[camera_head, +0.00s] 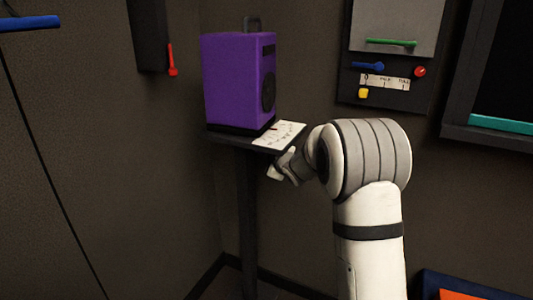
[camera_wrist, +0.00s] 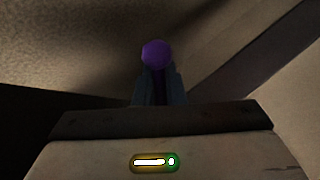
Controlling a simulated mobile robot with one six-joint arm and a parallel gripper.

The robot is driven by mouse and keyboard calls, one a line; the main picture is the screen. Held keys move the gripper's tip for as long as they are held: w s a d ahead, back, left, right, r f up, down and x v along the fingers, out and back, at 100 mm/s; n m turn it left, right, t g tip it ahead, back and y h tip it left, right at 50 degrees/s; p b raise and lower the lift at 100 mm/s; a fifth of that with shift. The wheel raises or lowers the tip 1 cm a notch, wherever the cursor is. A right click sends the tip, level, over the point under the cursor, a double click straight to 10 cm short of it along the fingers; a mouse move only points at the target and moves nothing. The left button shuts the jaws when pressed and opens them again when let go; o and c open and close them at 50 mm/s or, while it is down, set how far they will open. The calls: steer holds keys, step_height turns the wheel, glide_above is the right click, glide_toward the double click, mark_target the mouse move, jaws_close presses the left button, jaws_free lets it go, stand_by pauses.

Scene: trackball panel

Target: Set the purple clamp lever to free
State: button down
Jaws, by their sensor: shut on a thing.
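The purple clamp lever (camera_wrist: 155,54) shows in the wrist view as a round purple knob at the tips of my gripper. My gripper (camera_wrist: 155,78) is shut on the lever, its fingers on either side just below the knob. In the head view my gripper (camera_head: 281,168) is small and partly hidden by my wrist, just below the front edge of the stand top. The lever cannot be made out there, and its setting cannot be read.
A purple box (camera_head: 226,80) stands on a narrow dark stand (camera_head: 248,200), beside a white marked card (camera_head: 276,136). A wall panel (camera_head: 400,100) at the right carries a green handle (camera_head: 390,42), a blue lever (camera_head: 367,66) and a red knob (camera_head: 420,71). A red lever (camera_head: 172,62) hangs at left.

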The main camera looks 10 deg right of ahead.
steer(key=shift+d, duration=0.1)
steer(key=c, duration=1.5)
jaws_free()
steer(key=shift+s+d+r, duration=0.1)
steer(key=shift+s, duration=0.1)
steer(key=s+d, duration=0.1)
steer(key=s, duration=0.3)
steer(key=s+d, duration=0.1)
steer(key=s, duration=0.3)
steer(key=s+d+p, duration=0.1)
steer(key=s, duration=0.3)
steer(key=shift+s+d, duration=0.1)
steer(key=shift+d, duration=0.05)
steer(key=shift+c, duration=0.5)
